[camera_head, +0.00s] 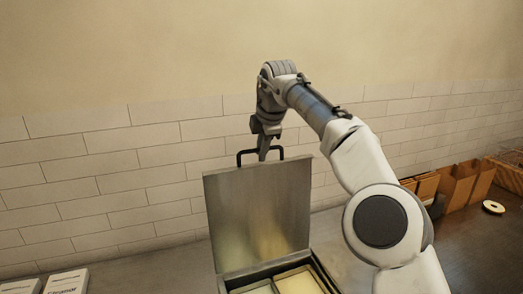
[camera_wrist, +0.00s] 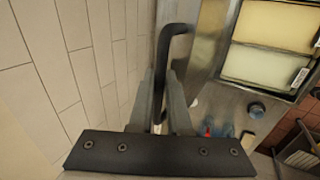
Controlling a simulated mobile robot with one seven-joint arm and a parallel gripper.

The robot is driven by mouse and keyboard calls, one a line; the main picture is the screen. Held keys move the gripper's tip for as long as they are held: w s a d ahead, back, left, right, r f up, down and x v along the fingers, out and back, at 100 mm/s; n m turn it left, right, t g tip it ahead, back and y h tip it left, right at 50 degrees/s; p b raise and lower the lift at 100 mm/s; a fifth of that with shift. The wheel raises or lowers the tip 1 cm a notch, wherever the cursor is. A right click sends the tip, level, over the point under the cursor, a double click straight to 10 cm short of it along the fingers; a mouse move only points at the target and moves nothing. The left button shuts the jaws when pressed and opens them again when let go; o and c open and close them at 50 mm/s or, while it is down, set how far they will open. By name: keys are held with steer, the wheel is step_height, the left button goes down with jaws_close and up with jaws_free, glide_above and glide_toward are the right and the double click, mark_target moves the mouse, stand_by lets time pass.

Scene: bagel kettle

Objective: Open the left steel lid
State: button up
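The steel lid (camera_head: 258,215) stands almost upright at the back of an open box (camera_head: 325,272), and its inner compartments show. A black bar handle (camera_head: 278,151) sticks up from the lid's top edge. My gripper (camera_head: 263,153) points down at this handle from above. In the wrist view, the black handle (camera_wrist: 163,62) passes between the two fingers of my gripper (camera_wrist: 162,85), which sit close on either side of it. The lid's steel face (camera_wrist: 208,45) is to the right of the handle. I see only one lid.
A tiled wall (camera_head: 120,175) is close behind the lid. Pale filled compartments (camera_wrist: 272,25) show in the box. White labelled packs (camera_head: 65,282) lie at lower left. Cardboard boxes (camera_head: 465,183) and a pale ring (camera_head: 493,207) are on the counter at right.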

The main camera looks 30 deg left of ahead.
steer(key=o, duration=0.4)
steer(key=shift+f, duration=0.1)
steer(key=v, duration=0.8)
